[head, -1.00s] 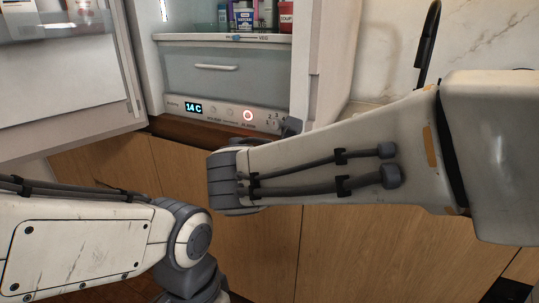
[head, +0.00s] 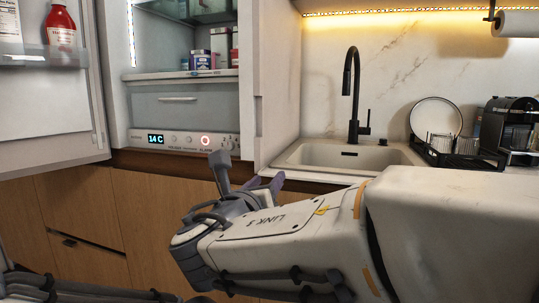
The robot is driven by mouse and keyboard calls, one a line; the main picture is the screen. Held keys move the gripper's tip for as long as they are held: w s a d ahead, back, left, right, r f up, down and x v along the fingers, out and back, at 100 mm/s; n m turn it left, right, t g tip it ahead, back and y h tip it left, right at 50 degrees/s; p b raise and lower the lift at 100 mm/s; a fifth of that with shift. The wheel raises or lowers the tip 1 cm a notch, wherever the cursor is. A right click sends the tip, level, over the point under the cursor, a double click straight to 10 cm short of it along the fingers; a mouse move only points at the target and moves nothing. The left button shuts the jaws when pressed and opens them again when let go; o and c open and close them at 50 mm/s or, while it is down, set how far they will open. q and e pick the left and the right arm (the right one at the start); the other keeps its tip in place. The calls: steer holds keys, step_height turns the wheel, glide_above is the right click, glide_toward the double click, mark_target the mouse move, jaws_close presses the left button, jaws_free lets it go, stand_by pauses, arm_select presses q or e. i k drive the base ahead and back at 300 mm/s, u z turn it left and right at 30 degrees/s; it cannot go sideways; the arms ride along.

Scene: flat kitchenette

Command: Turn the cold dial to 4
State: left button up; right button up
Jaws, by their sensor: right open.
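The fridge's control panel (head: 182,141) is a pale strip below the drawer, with a display reading 14 C, small buttons and a red-ringed alarm button (head: 205,141). The cold dial (head: 230,144) appears at the panel's right end, small and partly cut off by my gripper; its setting cannot be read. My right gripper (head: 248,176) is open and empty, below and to the right of the dial, with its fingers apart. I cannot tell whether a finger touches the panel. My left gripper is out of view; only part of that arm shows at the lower left.
The fridge door (head: 50,110) stands open at the left, with a red bottle (head: 61,30) on its shelf. A sink (head: 345,158) with a black faucet (head: 354,95) is to the right. A dish rack (head: 445,150) and coffee machine (head: 510,118) stand farther right.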

mark_target(229, 146)
steer(key=z, duration=0.35)
steer(key=k, duration=0.85)
steer(key=u, duration=0.4)
steer(key=i, duration=0.55)
steer(key=u, duration=0.45)
steer(key=i, duration=1.2)
steer(key=z, duration=0.45)
